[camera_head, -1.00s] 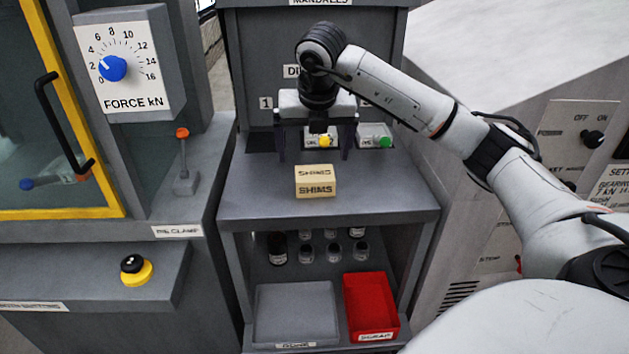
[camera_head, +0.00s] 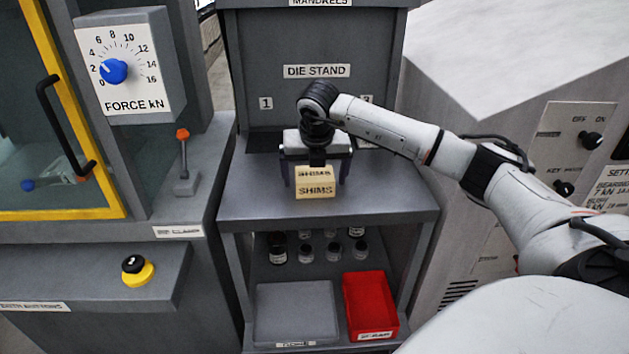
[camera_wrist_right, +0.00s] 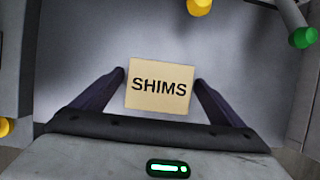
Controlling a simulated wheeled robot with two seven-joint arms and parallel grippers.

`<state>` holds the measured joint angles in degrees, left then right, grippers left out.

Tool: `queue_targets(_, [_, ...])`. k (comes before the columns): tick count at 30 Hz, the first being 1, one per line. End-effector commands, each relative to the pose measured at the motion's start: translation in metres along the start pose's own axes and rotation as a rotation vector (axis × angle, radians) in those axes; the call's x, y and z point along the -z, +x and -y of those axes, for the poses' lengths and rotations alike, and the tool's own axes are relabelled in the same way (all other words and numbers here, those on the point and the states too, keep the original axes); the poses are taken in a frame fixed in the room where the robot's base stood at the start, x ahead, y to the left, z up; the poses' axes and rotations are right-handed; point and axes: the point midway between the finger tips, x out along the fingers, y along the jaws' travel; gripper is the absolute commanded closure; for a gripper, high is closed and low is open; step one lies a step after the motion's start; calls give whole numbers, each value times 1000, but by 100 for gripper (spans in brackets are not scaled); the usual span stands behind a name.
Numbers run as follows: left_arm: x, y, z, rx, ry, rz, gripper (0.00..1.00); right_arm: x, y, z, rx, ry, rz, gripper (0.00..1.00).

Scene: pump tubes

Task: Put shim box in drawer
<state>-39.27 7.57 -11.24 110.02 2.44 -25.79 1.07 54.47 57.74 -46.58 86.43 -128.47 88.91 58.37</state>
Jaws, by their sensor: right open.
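The shim box (camera_head: 315,191), a tan box labelled SHIMS, sits on the grey shelf top in the head view. It also shows between the fingers in the right wrist view (camera_wrist_right: 159,87). My right gripper (camera_head: 316,182) is over the box with its fingers down on either side. In the right wrist view the right gripper (camera_wrist_right: 160,82) is open, with a gap between each finger and the box. Its wrist hides part of the box's top in the head view. I cannot make out a drawer for certain. My left gripper is not in view.
The grey shelf top (camera_head: 385,205) is clear around the box. Below it stand several dark bottles (camera_head: 278,250), a grey tray (camera_head: 295,310) and a red bin (camera_head: 370,305). A cabinet with a FORCE kN dial (camera_head: 114,71) is at left, a control panel (camera_head: 575,155) at right.

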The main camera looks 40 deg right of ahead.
Motion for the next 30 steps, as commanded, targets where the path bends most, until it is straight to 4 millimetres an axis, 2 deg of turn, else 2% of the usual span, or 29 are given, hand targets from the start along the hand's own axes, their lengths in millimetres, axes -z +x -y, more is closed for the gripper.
queue_targets(2, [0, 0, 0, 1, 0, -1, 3, 0, 0, 0, 0, 0, 0, 8])
queue_targets(12, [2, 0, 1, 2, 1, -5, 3, -1, -1, 0, -2, 0, 2, 64])
queue_targets(20, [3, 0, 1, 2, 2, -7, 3, -3, -5, -1, -3, 1, 3, 64])
queue_targets(23, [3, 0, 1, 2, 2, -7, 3, -8, -17, -1, -4, 2, 6, 64])
queue_targets(30, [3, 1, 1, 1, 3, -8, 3, -27, -63, -2, -6, 2, 6, 64])
